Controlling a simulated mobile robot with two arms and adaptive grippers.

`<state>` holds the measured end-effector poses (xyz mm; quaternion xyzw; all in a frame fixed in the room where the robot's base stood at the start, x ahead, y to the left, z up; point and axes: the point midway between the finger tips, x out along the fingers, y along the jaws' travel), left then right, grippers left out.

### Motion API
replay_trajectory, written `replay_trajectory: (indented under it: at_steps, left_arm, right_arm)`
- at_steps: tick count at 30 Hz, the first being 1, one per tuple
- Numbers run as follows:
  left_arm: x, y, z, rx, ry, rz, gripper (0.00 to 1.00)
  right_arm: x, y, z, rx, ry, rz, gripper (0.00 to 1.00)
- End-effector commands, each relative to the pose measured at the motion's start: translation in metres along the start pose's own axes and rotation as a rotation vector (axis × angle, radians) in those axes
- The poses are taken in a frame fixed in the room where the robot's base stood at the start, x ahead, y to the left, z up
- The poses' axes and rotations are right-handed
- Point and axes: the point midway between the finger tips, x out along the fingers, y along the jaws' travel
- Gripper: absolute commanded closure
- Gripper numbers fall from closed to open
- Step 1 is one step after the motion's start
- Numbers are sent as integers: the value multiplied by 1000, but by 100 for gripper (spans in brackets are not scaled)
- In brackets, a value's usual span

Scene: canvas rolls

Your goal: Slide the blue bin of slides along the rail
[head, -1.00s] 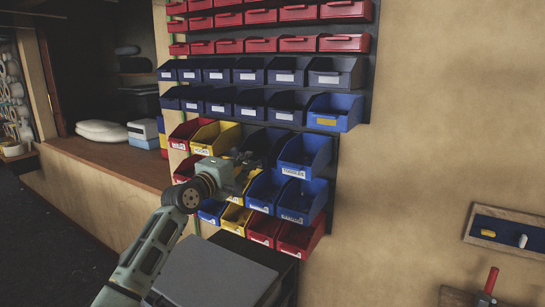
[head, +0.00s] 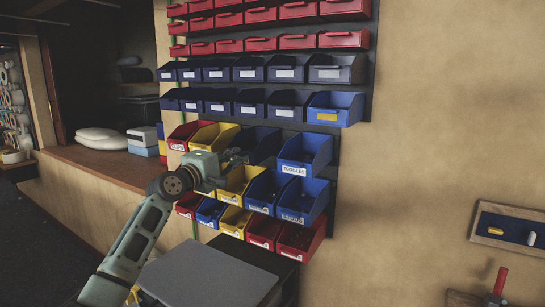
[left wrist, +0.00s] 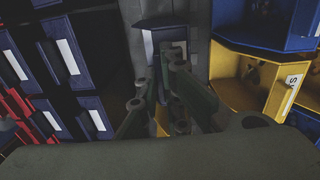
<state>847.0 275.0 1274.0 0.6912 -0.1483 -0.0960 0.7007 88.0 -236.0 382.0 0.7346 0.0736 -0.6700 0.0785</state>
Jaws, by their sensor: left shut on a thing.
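A dark blue bin (head: 261,138) sits in the upper row of larger bins, between a yellow bin (head: 214,134) and the blue bin labelled TOGGLES (head: 304,152). My left gripper (head: 236,158) is at its front and hides its lower front and any label. In the left wrist view my left gripper (left wrist: 172,88) is shut, its fingers close together on a blue bin edge (left wrist: 148,43); the label is not readable there. My right gripper is not in view.
Below, a yellow bin (head: 239,181) and blue bins (head: 266,189) sit close under the gripper. Smaller navy bins (head: 248,104) hang above. A grey flat-topped surface (head: 205,272) stands below the rack. Bare wall (head: 420,150) lies to the right.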

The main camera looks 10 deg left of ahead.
Motion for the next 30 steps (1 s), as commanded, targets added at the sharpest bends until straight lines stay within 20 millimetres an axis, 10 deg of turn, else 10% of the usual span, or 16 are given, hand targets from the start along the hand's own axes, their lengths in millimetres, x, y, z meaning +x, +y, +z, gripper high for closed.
replay_trajectory:
  at_steps: [30]
  left_arm:
    - [0,0,-49,0,0,1,100]
  right_arm:
    - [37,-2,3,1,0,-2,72]
